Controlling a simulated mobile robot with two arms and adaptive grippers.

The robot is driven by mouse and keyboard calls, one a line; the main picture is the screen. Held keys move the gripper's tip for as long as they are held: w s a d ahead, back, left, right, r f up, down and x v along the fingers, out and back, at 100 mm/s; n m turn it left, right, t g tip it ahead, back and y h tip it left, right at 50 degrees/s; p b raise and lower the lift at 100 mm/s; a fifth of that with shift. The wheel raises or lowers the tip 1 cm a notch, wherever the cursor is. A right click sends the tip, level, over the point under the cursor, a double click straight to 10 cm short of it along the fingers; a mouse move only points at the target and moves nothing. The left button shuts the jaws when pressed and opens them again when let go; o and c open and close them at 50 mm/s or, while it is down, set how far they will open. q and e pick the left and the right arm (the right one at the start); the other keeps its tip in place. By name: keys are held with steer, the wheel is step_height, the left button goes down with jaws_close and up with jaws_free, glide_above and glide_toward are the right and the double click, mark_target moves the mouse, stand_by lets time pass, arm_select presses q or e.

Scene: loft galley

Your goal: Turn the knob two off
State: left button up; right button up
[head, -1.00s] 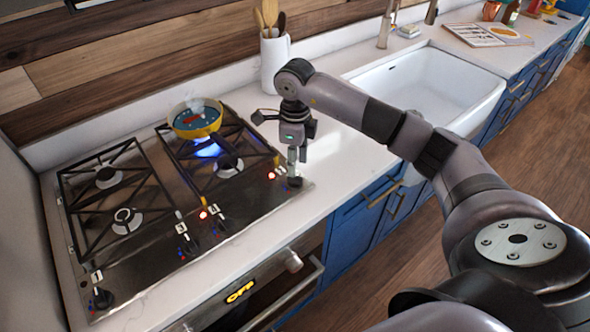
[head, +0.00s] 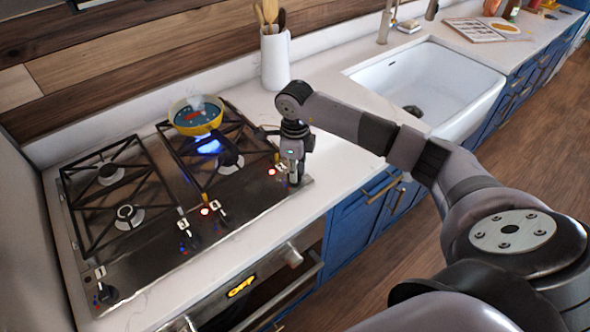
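The gas cooktop (head: 158,262) has knobs along its front edge beside small number plates. The knob (head: 191,241) by the plate that seems to read 2 is left of centre, with no bright red light beside it. Another knob (head: 219,211), with a lit red light beside it, is just to its right. My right gripper (head: 296,180) points down at the rightmost knob, by another lit red light, well right of the knob that seems marked 2. It mostly hides the rightmost knob; its finger gap and grip are unclear. My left gripper is out of view.
A white utensil crock (head: 275,60) and a white sink (head: 430,85) are to the right. The left burners are bare.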

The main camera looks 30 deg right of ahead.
jaws_close()
steer(key=m+b, duration=0.1)
steer(key=m, duration=0.2)
steer(key=shift+f+m+b, duration=0.1)
steer(key=shift+m+b, duration=0.2)
steer(key=shift+b, duration=0.1)
steer(key=shift+m+b, duration=0.55)
steer(key=shift+m, duration=1.15)
steer(key=o, duration=0.5)
jaws_free()
